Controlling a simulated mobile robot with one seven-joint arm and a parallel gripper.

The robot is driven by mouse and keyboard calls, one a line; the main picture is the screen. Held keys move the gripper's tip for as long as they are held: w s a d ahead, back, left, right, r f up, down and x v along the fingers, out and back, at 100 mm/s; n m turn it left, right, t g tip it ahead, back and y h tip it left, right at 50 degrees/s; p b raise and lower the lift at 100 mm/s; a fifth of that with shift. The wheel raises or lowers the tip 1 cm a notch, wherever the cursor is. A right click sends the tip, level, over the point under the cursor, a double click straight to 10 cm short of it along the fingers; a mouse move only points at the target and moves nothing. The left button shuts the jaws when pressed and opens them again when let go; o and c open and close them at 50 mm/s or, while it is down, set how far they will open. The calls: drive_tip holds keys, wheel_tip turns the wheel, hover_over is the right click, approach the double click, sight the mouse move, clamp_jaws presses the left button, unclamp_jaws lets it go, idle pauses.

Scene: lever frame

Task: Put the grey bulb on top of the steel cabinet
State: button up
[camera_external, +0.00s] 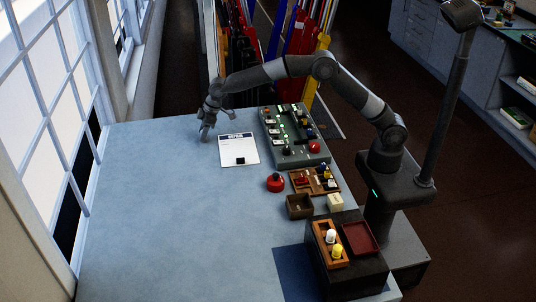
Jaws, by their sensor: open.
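A pale bulb (331,236), whitish and perhaps the grey one, stands in an orange-brown wooden tray (318,229) beside a yellow bulb (337,251). The tray sits on a dark box (352,283) at the table's front right. I cannot tell for certain which thing is the steel cabinet; a grey-green metal housing (318,157) with levers and lit lamps stands at the table's back right. My gripper (204,136) is open and empty, pointing down over the back of the table, left of the housing and far from the bulbs.
A white sheet (238,147) with a small black block (240,161) lies near my gripper. A red button (275,183), a brown open box (299,205), a cream block (335,201) and a wooden tray of parts (315,180) line the right side. The table's left is clear.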

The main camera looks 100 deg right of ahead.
drive_tip(key=shift+r, duration=0.15)
drive_tip(key=v, duration=1.1)
drive_tip(key=s+a+r, duration=0.6)
drive_tip(key=s+r, duration=0.2)
drive_tip(key=s, duration=0.3)
drive_tip(key=s+a+r, duration=0.2)
drive_tip(key=s+a, duration=0.2)
drive_tip(key=s, duration=0.9)
drive_tip(key=s+a+f, duration=0.1)
drive_tip(key=s+f, duration=0.2)
drive_tip(key=s, duration=0.5)
drive_tip(key=s+a+f, duration=0.1)
drive_tip(key=s+f, duration=0.1)
drive_tip(key=s, duration=0.6)
drive_tip(key=s+a+f+t, duration=0.1)
drive_tip(key=s+a+f, duration=0.1)
drive_tip(key=s, duration=0.7)
drive_tip(key=shift+f, duration=0.8)
